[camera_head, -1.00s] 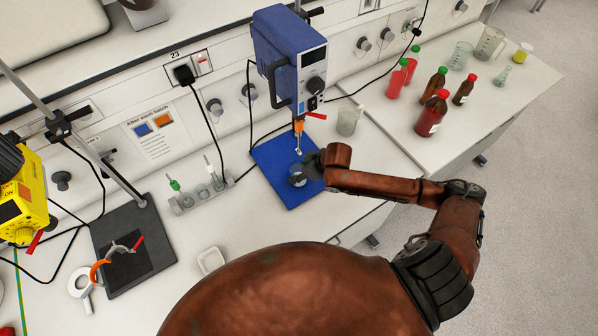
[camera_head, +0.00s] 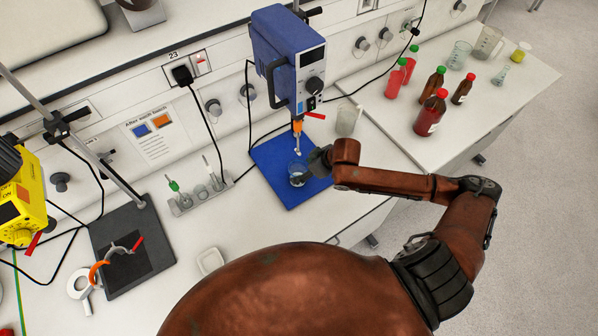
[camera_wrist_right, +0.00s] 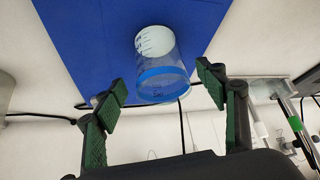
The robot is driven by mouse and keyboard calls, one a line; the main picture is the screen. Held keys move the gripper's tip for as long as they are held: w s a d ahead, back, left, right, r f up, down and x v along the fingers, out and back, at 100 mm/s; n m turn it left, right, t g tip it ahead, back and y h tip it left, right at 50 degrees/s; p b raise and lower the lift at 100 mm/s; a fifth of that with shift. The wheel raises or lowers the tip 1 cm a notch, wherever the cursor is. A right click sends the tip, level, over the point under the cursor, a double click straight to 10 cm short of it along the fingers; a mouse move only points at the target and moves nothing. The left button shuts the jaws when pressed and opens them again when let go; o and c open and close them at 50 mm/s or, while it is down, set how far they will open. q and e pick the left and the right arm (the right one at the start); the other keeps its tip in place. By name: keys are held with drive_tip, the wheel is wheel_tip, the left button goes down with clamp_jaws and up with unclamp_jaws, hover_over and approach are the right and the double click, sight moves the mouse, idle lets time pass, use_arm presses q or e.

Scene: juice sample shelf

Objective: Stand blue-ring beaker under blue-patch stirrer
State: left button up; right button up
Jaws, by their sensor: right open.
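The blue-ring beaker (camera_head: 297,178) is small and clear and stands on the blue base plate (camera_head: 302,198) of the blue stirrer (camera_head: 286,58). Its blue band and white graduated patch show in the right wrist view (camera_wrist_right: 162,75). The stirrer's orange-topped shaft (camera_head: 298,138) hangs just behind the beaker in the head view; I cannot tell exact alignment. My right gripper (camera_head: 312,165) is just right of the beaker. In the right wrist view its fingers (camera_wrist_right: 160,86) are apart, with the beaker between and beyond them. My left gripper is not in view.
Another glass beaker (camera_head: 347,119) stands right of the stirrer. Red and brown bottles (camera_head: 431,112) and glassware stand on the right bench. A rack (camera_head: 202,192) is left of the plate. A yellow stirrer (camera_head: 22,205) with a dark base (camera_head: 132,268) stands at far left.

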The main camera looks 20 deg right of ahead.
drive_tip(key=v, duration=0.7)
drive_tip(key=shift+r, duration=0.2)
